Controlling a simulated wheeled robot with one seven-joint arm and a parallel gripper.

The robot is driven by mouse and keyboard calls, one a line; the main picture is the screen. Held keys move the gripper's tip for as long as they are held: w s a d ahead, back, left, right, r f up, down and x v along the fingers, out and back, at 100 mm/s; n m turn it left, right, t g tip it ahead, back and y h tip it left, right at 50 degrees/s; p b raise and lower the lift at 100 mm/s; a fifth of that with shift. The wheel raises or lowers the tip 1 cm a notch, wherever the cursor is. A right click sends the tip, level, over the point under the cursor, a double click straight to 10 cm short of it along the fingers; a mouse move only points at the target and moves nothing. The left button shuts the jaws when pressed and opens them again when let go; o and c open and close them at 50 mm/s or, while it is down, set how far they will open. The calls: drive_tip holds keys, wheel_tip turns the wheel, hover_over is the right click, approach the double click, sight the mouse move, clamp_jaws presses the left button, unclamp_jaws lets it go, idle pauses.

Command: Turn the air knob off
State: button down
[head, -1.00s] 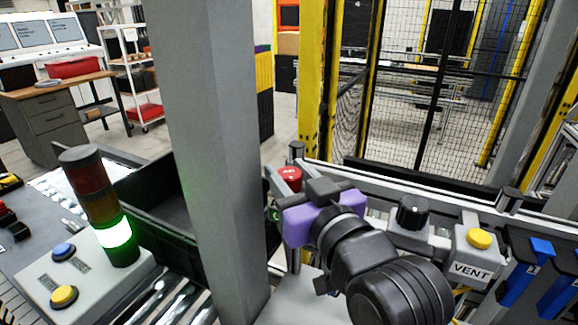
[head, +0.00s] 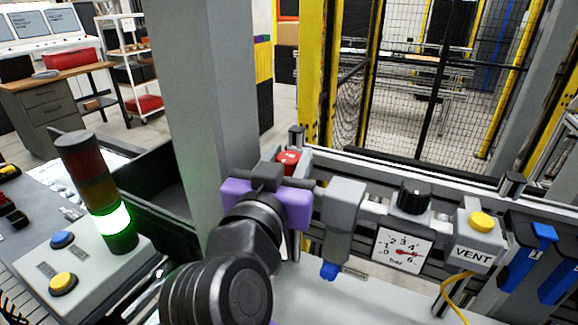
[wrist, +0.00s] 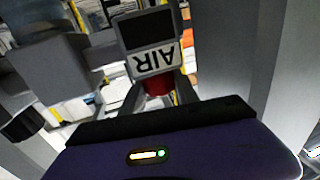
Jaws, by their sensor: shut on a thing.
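The air knob (head: 288,160) is red and shows just behind my gripper in the head view. In the wrist view its red part (wrist: 157,87) sits by the grey block with the AIR label (wrist: 155,62), seen upside down. My gripper (head: 268,175), with its purple body, is at the knob and shut on it. The fingertips and the grip itself are mostly hidden. The pressure gauge (head: 402,251) has a red needle pointing right, toward the high numbers.
A grey post (head: 205,110) stands close on the left. To the right are a black knob (head: 413,197) and the VENT block (head: 475,250) with a yellow button. A stack light (head: 100,200) glows green at left. Yellow-framed mesh fencing stands behind.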

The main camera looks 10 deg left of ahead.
drive_tip(key=shift+f+m+h+b, duration=0.1)
drive_tip(key=shift+m+h+b, duration=0.2)
drive_tip(key=shift+m+h, duration=0.3)
drive_tip(key=c, duration=0.9)
unclamp_jaws()
drive_tip(key=b+v, duration=0.1)
drive_tip(key=v, duration=0.6)
drive_tip(key=shift+s+a+b, duration=0.15)
drive_tip(key=shift+s+b, duration=0.25)
